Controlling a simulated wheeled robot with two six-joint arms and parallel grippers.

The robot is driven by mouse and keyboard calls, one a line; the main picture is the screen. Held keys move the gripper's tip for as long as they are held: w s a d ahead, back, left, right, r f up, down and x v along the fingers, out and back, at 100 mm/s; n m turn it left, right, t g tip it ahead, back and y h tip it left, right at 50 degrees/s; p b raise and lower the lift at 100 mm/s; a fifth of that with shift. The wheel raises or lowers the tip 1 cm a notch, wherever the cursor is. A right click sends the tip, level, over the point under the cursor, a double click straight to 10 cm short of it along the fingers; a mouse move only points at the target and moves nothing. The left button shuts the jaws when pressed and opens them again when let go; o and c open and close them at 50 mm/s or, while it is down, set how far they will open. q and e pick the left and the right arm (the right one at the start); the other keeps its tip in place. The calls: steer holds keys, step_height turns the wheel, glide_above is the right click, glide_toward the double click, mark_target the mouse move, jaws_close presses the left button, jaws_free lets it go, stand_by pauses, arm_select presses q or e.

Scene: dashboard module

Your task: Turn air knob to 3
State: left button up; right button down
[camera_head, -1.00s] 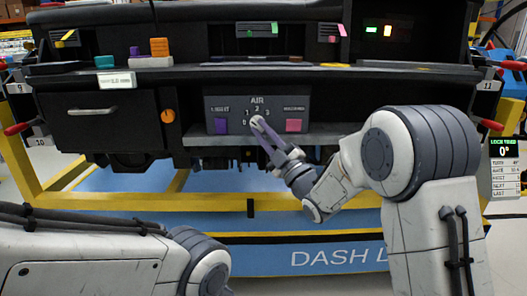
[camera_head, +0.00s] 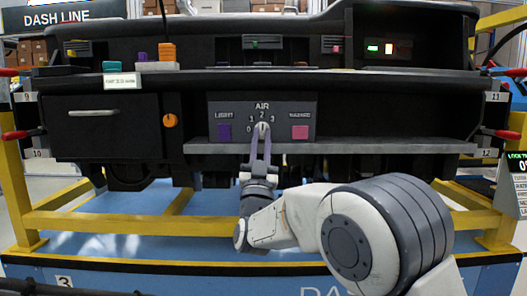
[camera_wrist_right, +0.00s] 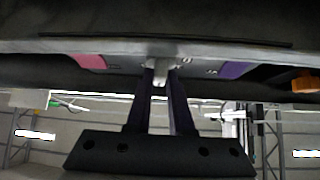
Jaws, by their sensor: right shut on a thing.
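The pale air knob (camera_head: 263,129) sits in the middle of the grey AIR panel (camera_head: 290,112), below the numbers 0, 1, 2 and 3. Its body looks roughly upright, but its exact pointer setting is too small to tell. My right gripper (camera_head: 261,141) reaches it from below, with its two purple fingers shut on the knob. In the right wrist view the knob (camera_wrist_right: 159,72) shows between the fingertips, partly hidden by them. My left gripper is out of view.
A purple button (camera_head: 224,132) and a pink button (camera_head: 299,132) flank the knob. A ledge (camera_head: 350,146) runs below the panel. An orange knob (camera_head: 170,121) is on the drawer unit (camera_head: 105,135) at left.

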steer(key=m+h, duration=0.2)
steer(key=m, duration=0.1)
steer(key=m+g+h, duration=0.1)
steer(key=h, duration=0.1)
steer(key=shift+a+f+m, duration=0.1)
steer(key=shift+a+m, duration=0.15)
steer(key=shift+m, duration=0.05)
steer(key=m+g+h, duration=0.1)
steer(key=m+h, duration=0.2)
steer(key=shift+a+m+g+b, duration=0.1)
steer(key=shift+m+g+b, duration=0.2)
steer(key=shift+m, duration=0.1)
steer(key=shift+a+r+m+g+h+p, duration=0.1)
steer(key=shift+m+g+h+p, duration=0.1)
steer(key=shift+m+g+h, duration=0.75)
steer(key=shift+a+r+m+g+h+p, duration=0.15)
steer(key=shift+m+g+h, duration=0.3)
steer(key=shift+m, duration=0.85)
steer(key=shift+d+r+m+g+h+p, duration=0.1)
steer(key=shift+m+g+h+p, duration=0.15)
steer(key=shift+m+g+h, duration=0.7)
steer(key=shift+w+m, duration=0.1)
steer(key=shift+m, duration=0.4)
steer(key=c, duration=0.8)
jaws_free()
